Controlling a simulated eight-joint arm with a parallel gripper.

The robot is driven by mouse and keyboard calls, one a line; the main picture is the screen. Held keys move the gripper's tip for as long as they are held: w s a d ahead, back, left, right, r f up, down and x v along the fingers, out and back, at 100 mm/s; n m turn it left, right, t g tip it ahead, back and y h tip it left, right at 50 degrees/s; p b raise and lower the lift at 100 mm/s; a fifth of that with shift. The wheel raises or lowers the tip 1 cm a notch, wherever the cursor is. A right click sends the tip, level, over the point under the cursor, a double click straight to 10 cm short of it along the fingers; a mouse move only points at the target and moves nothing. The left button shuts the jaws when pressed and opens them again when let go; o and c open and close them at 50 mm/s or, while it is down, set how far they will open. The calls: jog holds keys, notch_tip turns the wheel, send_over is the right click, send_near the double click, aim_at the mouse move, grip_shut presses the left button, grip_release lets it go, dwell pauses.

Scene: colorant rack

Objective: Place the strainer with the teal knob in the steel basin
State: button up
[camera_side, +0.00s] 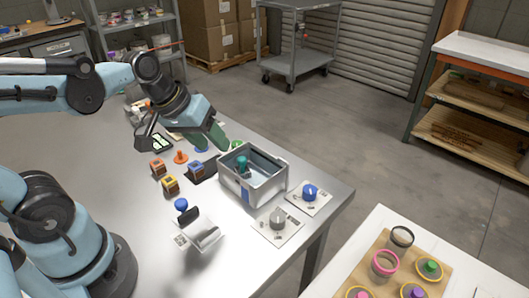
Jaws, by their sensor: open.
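The steel basin (268,192) is an open box near the far right part of the steel table. A teal knob (241,162) shows inside the basin's outline, near its left end. It looks upright, and the strainer body below it is mostly hidden. My gripper (222,142) is up and to the left of the basin, tilted down toward it. Its greenish fingers are open and appear apart from the teal knob. The gap between the fingers is hard to see from this side.
Small blocks (170,184) and an orange cone (180,156) stand left of the basin. Plates with a blue knob (309,192) and a grey knob (277,217) lie to its right and front. A white table (335,275) holds ringed cups.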

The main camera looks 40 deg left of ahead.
jog(key=m, duration=0.1)
jog(key=m+t, duration=0.1)
jog(key=m, duration=0.1)
jog(key=d+m+y, duration=0.1)
jog(key=shift+s+r+m+t, duration=0.25)
jog(key=shift+s+m+t, duration=0.05)
jog(key=shift+s+t, duration=0.1)
dwell(0.9)
